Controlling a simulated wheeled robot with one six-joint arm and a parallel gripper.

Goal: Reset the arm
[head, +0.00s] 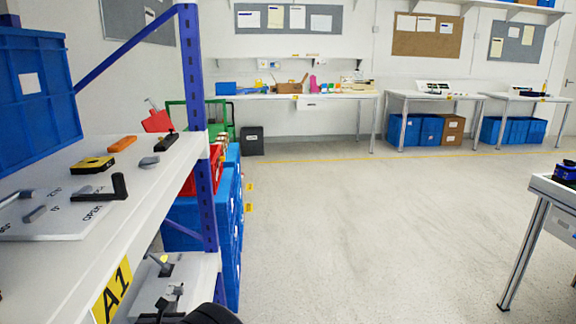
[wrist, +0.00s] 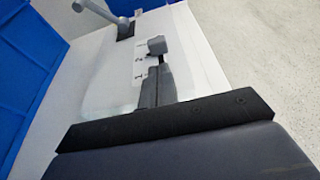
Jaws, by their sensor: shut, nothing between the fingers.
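My gripper (wrist: 156,82) shows in the wrist view as two narrow grey fingers close together beyond a dark bar, with nothing held between them. Beyond the fingertips is a light panel with small printed marks and a small grey knob (wrist: 157,46). A grey lever handle (wrist: 97,11) on a dark mount stands further off at the upper left. I cannot tell whether the fingertips touch anything. In the head view, an upper shelf holds a panel (head: 62,228) marked OPEN with a black handle (head: 112,190).
A blue and white shelving rack stands at the left, with an A1 label (head: 112,292) on the shelf edge. A blue bin (head: 35,85) and loose tools sit on the upper shelf. A table (head: 552,190) stands at the right. The floor (head: 370,230) between is clear.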

